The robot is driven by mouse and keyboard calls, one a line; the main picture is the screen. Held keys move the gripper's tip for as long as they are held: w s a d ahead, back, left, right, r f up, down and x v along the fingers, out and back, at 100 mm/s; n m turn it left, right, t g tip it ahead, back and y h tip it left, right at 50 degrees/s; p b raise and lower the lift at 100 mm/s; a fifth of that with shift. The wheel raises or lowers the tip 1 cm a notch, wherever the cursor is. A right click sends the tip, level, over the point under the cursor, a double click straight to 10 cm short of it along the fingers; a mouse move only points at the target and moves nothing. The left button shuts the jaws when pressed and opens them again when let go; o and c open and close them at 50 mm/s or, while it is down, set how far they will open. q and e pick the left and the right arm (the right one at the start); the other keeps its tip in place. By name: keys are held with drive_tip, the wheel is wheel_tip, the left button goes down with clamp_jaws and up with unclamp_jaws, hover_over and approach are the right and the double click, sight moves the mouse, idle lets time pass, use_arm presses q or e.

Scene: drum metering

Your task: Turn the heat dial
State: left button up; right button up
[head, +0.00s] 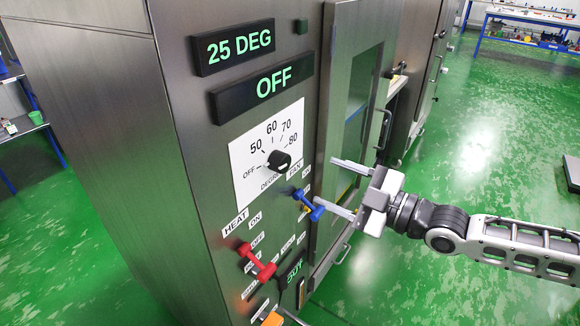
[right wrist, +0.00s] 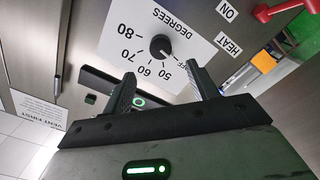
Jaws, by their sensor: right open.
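The heat dial is a black knob (head: 279,161) on a white scale plate (head: 245,178) marked OFF, 50, 60, 70, 80 and DEGREES. Its pointer looks to be toward OFF. The dial also shows in the right wrist view (right wrist: 160,46), upside down, beyond the fingers. My right gripper (head: 332,186) is open and empty, to the right of the dial and apart from it. In the right wrist view its two fingers (right wrist: 158,92) stand spread below the dial. My left gripper is not in view.
Displays read 25 DEG (head: 234,47) and OFF (head: 264,87) above the dial. A blue handle (head: 308,205) and a red handle (head: 256,261) stick out below it. A windowed metal door (head: 352,110) stands to the right.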

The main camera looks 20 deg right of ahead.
sight(287, 165)
drive_tip(key=x, duration=1)
drive_tip(key=shift+a+p, duration=0.1)
drive_tip(key=shift+p, duration=0.3)
drive_tip(key=c, duration=1)
